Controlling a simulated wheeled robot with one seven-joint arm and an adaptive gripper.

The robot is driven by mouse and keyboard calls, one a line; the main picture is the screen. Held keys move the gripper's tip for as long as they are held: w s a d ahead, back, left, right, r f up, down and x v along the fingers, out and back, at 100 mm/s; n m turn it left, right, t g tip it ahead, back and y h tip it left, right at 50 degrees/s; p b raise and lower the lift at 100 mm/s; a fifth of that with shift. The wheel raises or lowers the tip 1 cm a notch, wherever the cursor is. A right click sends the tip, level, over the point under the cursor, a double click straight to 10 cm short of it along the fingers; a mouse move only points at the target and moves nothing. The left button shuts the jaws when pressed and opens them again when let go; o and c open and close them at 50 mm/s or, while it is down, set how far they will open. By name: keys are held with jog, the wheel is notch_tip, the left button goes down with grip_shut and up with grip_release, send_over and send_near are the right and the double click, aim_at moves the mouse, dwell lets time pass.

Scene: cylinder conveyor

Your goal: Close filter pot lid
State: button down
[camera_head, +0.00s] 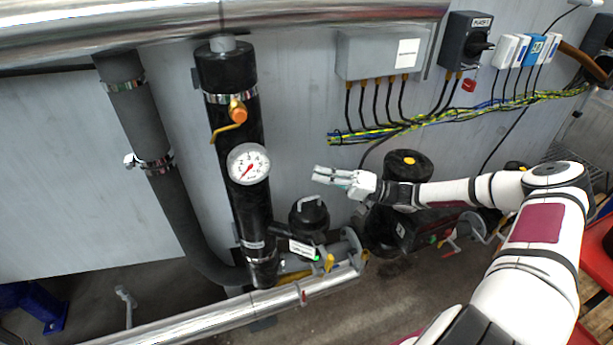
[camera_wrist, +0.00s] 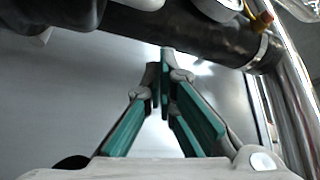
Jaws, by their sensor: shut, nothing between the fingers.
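The filter pot (camera_head: 308,222) is a small black cylinder low at the centre of the head view, just right of the thick black pipe. A pale grey bar handle (camera_head: 310,202) shows at its top. I cannot tell whether the lid is fully seated. My gripper (camera_head: 317,174) is above and slightly right of the pot in the picture, apart from it, pointing left towards the black pipe. Its fingers are shut and empty. In the wrist view the teal-padded fingers of my gripper (camera_wrist: 164,60) converge in front of a grey wall; the pot is not clearly identifiable there.
A thick black pipe (camera_head: 240,110) carries a round gauge (camera_head: 248,163) and an orange-knobbed valve (camera_head: 237,111). A black pump (camera_head: 408,166) stands right of the pot, beneath my forearm. Cables (camera_head: 420,128) run along the wall. A silver pipe (camera_head: 230,312) crosses the front.

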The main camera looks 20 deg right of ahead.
jog(key=shift+s+f+n+y, duration=0.3)
jog(key=shift+s+n+y, duration=0.1)
jog(key=shift+s+n, duration=0.4)
jog(key=shift+s+f+n+y, duration=0.25)
jog(key=shift+s+n+y, duration=0.15)
jog(key=shift+s+n, duration=0.35)
jog(key=shift+s, duration=0.1)
jog(key=shift+d+f, duration=0.1)
